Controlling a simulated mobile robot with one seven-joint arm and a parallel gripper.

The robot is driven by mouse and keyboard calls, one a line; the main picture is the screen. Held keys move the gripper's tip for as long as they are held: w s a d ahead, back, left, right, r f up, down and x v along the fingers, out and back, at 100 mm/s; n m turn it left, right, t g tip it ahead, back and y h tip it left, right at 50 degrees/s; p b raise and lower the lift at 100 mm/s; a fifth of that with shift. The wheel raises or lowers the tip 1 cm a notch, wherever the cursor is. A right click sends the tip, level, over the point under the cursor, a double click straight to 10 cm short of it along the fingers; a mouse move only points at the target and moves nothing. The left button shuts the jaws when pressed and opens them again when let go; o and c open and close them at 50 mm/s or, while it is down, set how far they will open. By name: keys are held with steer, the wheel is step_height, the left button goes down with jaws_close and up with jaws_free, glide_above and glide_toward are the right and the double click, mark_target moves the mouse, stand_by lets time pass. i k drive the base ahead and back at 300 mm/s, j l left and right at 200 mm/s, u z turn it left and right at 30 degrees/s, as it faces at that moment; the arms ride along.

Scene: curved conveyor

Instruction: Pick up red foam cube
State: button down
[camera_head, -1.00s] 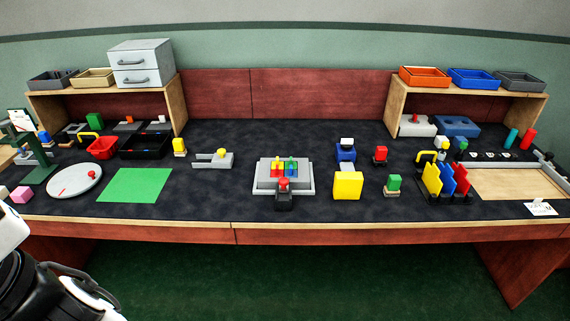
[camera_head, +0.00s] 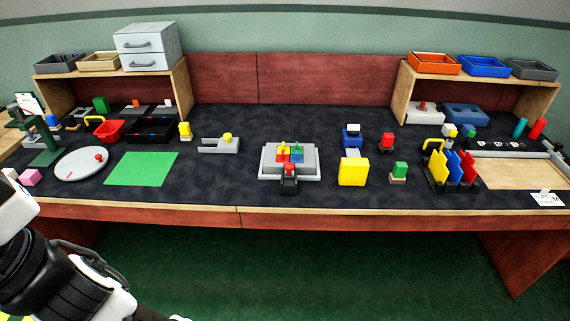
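I cannot tell for sure which red thing is the red foam cube. Another small red piece (camera_head: 289,171) sits on a dark holder at the front of the grey fixture (camera_head: 308,160). A pink cube (camera_head: 30,177) lies at the far left by the round white plate (camera_head: 65,166). My white and black arm shows at the lower left, below and in front of the table. My gripper is not visible.
A red bin (camera_head: 109,131) and black tray (camera_head: 150,130) stand at the left. A yellow block (camera_head: 353,171) and a green block (camera_head: 399,169) stand right of centre. Upright coloured panels (camera_head: 455,168) are at the right. The dark tabletop (camera_head: 225,180) has free room left of the grey fixture.

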mark_target(283, 158)
steer(key=i+j+z, duration=0.1)
steer(key=j, duration=0.3)
steer(key=i+j+z, duration=0.1)
steer(key=j, duration=0.25)
steer(key=i+j+z, duration=0.1)
steer(key=j, duration=0.35)
steer(key=i+j+z, duration=0.1)
steer(key=i+j, duration=0.15)
steer(key=j, duration=0.15)
steer(key=i+j+z, duration=0.1)
steer(key=j, duration=0.2)
steer(key=i+j, duration=0.15)
steer(key=j, duration=0.2)
steer(key=i+j+z, duration=0.15)
steer(key=j, duration=0.2)
steer(key=i+j, duration=0.1)
steer(key=i, duration=0.2)
